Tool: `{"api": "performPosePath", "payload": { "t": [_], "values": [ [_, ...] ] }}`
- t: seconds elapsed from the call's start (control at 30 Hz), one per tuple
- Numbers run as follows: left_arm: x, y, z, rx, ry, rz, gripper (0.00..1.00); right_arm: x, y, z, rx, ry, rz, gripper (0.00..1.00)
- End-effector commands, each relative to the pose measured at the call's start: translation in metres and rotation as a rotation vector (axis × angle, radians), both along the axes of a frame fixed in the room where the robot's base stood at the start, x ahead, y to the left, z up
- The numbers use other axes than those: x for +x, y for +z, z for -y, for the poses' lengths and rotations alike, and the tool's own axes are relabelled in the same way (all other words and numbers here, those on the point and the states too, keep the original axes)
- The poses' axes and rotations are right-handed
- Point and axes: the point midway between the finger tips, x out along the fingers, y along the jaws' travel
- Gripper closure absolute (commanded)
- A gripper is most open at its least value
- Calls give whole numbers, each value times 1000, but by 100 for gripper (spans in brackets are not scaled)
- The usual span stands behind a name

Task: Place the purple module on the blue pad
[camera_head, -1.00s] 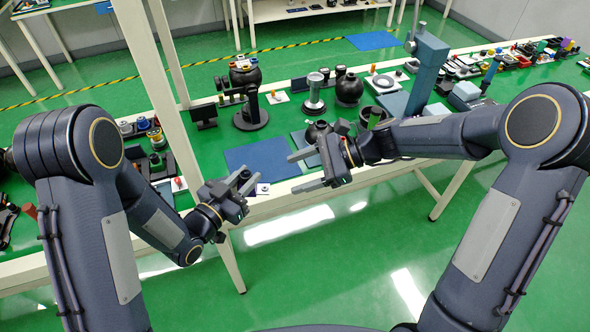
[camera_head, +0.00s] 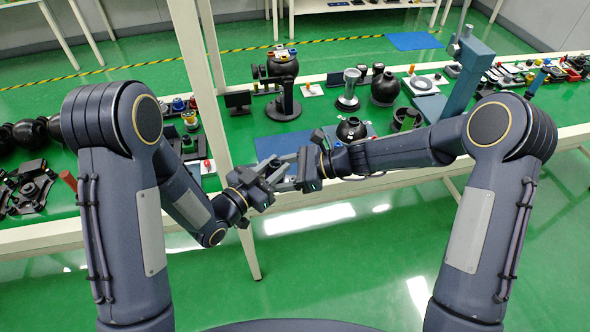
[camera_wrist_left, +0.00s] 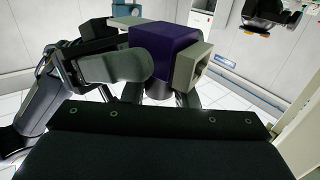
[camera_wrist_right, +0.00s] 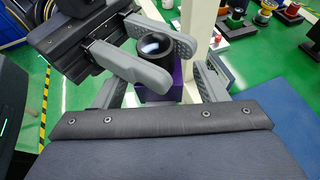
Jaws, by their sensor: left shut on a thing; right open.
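The purple module (camera_wrist_left: 165,45) is a purple block with a dark round cylinder on it. In the right wrist view its purple side (camera_wrist_right: 172,90) shows below the cylinder. My left gripper (camera_head: 283,168) is shut on it, with a grey finger on either side. My right gripper (camera_head: 298,172) is open, its fingers close around the module, facing the left gripper; I cannot tell whether they touch it. In the head view the grippers mostly hide the module. The blue pad (camera_head: 277,146) lies flat on the table just behind the grippers, partly covered by them.
A black stand (camera_head: 284,100) and a small monitor (camera_head: 238,101) stand behind the pad. A white post (camera_head: 188,60) rises at the left. The green floor in front of the table is clear.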

Motion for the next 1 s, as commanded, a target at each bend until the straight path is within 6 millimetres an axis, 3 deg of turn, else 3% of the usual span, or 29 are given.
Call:
{"api": "performPosePath", "payload": {
  "t": [0.37, 0.77, 0.87, 0.9, 1.0],
  "values": [
    [0, 0, 0, -1, 0, 1, 98, 0, -3, -7, -1, 0, 1, 35],
    [0, 0, 0, -1, 0, 1, 98, 0, -3, -6, -1, 1, 0, 84],
    [0, 0, 0, -1, 0, 1, 98, 0, -3, -6, -1, 1, 0, 85],
    [0, 0, 0, -1, -1, 1, 71, 0, -2, -6, 0, 1, 1, 85],
    [0, 0, 0, -1, -1, 1, 58, 0, -2, -6, 0, 1, 1, 85]
  ]
}}
